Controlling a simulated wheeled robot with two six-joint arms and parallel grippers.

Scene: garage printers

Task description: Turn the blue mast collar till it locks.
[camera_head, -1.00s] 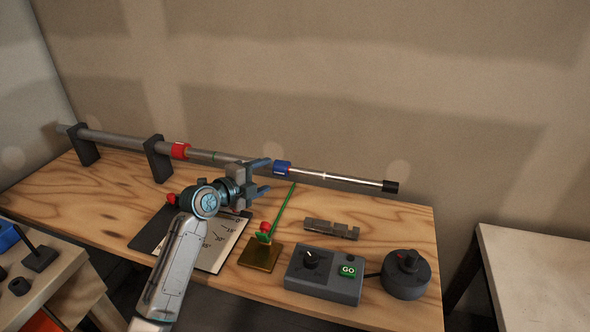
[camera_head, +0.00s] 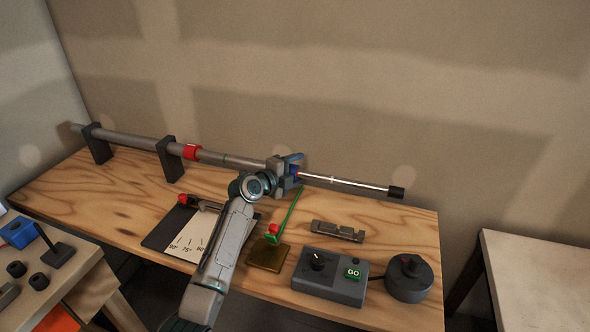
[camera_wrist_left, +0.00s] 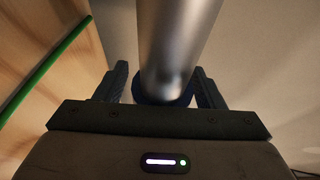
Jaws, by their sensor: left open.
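The mast lies level along the back of the bench, with a grey thick tube (camera_head: 130,141), a red collar (camera_head: 191,151) and a thin silver section (camera_head: 345,183). The blue collar (camera_head: 296,171) is mostly hidden by my left gripper (camera_head: 294,170). The gripper is open, its fingers on either side of the collar. In the left wrist view the grey tube (camera_wrist_left: 175,45) runs between the fingers, and part of the blue collar (camera_wrist_left: 150,98) shows behind it. Whether a finger touches the collar I cannot tell. My right gripper is not in view.
Two black brackets (camera_head: 170,160) hold the tube. On the bench are an angle card (camera_head: 188,240), a brass block with a green rod (camera_head: 267,256), a grey notched bar (camera_head: 338,231), a GO control box (camera_head: 330,278) and a black round knob unit (camera_head: 408,278). The right table (camera_head: 535,265) looks bare.

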